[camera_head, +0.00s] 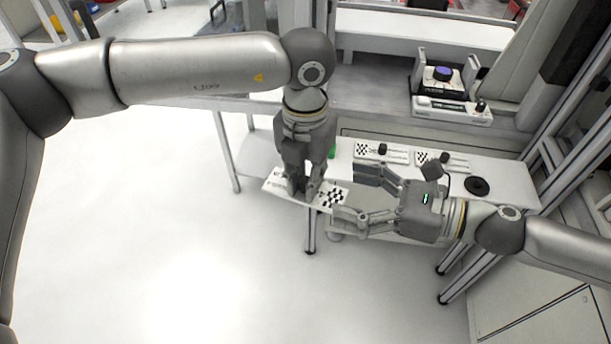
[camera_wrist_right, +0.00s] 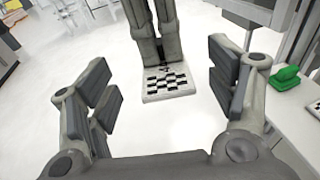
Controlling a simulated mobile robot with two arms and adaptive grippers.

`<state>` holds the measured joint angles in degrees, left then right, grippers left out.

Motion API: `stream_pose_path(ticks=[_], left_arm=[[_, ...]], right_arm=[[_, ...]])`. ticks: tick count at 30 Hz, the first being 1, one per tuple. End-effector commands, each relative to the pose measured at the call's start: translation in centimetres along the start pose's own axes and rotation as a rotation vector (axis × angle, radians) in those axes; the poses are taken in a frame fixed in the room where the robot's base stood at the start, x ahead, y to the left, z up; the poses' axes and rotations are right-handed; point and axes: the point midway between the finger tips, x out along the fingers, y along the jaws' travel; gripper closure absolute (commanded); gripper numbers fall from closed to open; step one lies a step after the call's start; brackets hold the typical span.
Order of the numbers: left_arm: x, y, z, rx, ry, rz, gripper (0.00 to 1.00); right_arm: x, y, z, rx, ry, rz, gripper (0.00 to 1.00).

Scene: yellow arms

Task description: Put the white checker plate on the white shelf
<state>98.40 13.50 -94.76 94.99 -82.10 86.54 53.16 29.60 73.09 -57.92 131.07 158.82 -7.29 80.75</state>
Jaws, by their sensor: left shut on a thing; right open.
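The white checker plate (camera_head: 333,198) is a thin white plate with a black-and-white checker pattern. My left gripper (camera_head: 305,192) points down and is shut on it, holding it off the front of the white shelf (camera_head: 510,180). In the right wrist view the plate's checkered end (camera_wrist_right: 168,84) hangs below the left fingers (camera_wrist_right: 158,60), between my right fingers but farther off. My right gripper (camera_head: 355,198) is open and empty, to the right of the plate with a gap. The left fingers hide part of the plate.
Two other checker plates with black knobs (camera_head: 370,151) (camera_head: 428,158) lie on the shelf. A black disc (camera_head: 477,186) lies at its right. A green object (camera_wrist_right: 286,78) sits on the shelf. A device (camera_head: 445,85) stands on the bench behind. The floor in front is clear.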

Motion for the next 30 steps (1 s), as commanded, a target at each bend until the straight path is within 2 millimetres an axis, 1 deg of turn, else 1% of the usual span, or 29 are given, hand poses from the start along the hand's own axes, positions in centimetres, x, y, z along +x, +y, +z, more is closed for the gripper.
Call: stream_pose_path(ticks=[3, 12, 20, 22, 23, 26, 29, 30], left_arm=[[0.0, 0.0, 0.0, 0.000, 0.000, 0.000, 1.00], [0.0, 0.0, 0.0, 0.000, 0.000, 0.000, 1.00], [0.0, 0.0, 0.0, 0.000, 0.000, 0.000, 1.00], [0.0, 0.0, 0.0, 0.000, 0.000, 0.000, 1.00], [0.0, 0.0, 0.0, 0.000, 0.000, 0.000, 1.00], [0.0, 0.0, 0.0, 0.000, 0.000, 0.000, 1.00], [0.0, 0.0, 0.0, 0.000, 0.000, 0.000, 1.00], [0.0, 0.0, 0.0, 0.000, 0.000, 0.000, 1.00]], right_arm=[[-0.8, 0.0, -0.2, 0.006, 0.002, -0.003, 0.22], [-2.3, 0.0, -0.1, 0.005, 0.001, -0.002, 0.22], [-3.0, -0.1, -0.1, 0.001, 0.001, -0.001, 0.22], [-3.1, -0.4, -0.3, 0.005, 0.005, -0.003, 0.22], [-3.2, -0.7, -0.6, 0.009, 0.009, -0.006, 0.22], [-3.7, -2.5, -2.2, 0.036, 0.032, -0.020, 0.22], [-4.8, -5.4, -5.1, 0.087, 0.079, -0.044, 0.22], [-5.5, -6.8, -6.5, 0.115, 0.104, -0.056, 0.22]])
